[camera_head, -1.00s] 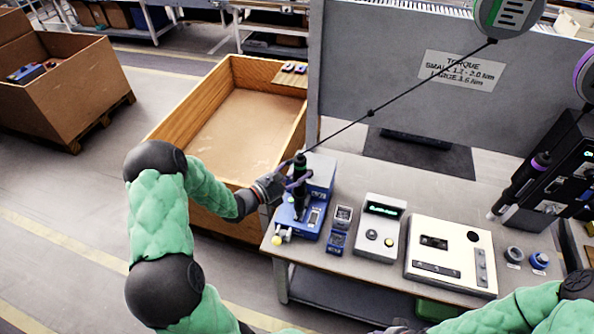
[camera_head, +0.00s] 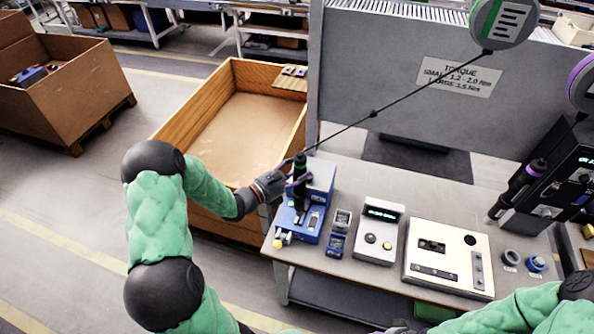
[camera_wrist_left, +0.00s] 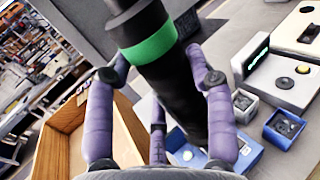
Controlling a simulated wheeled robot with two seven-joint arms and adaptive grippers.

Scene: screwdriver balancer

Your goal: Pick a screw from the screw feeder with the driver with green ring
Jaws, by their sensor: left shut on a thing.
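My left gripper (camera_head: 289,186) is shut on the black driver with the green ring (camera_head: 301,177). The driver stands roughly upright over the blue screw feeder (camera_head: 318,190) at the left end of the bench, its cable rising to the balancer (camera_head: 502,22) at the upper right. In the left wrist view the green ring (camera_wrist_left: 150,45) is plain and purple fingers wrap the black body (camera_wrist_left: 178,95). The driver's tip is hidden, so I cannot tell whether it touches a screw. My right gripper is not clearly visible; only green arm links show at the lower right.
Two small blue-trimmed bins (camera_head: 339,231), a control box with a display (camera_head: 379,231) and a white fixture panel (camera_head: 450,262) stand right of the feeder. A purple-ringed driver (camera_head: 524,184) hangs farther right. A large wooden crate (camera_head: 165,150) is left of the bench.

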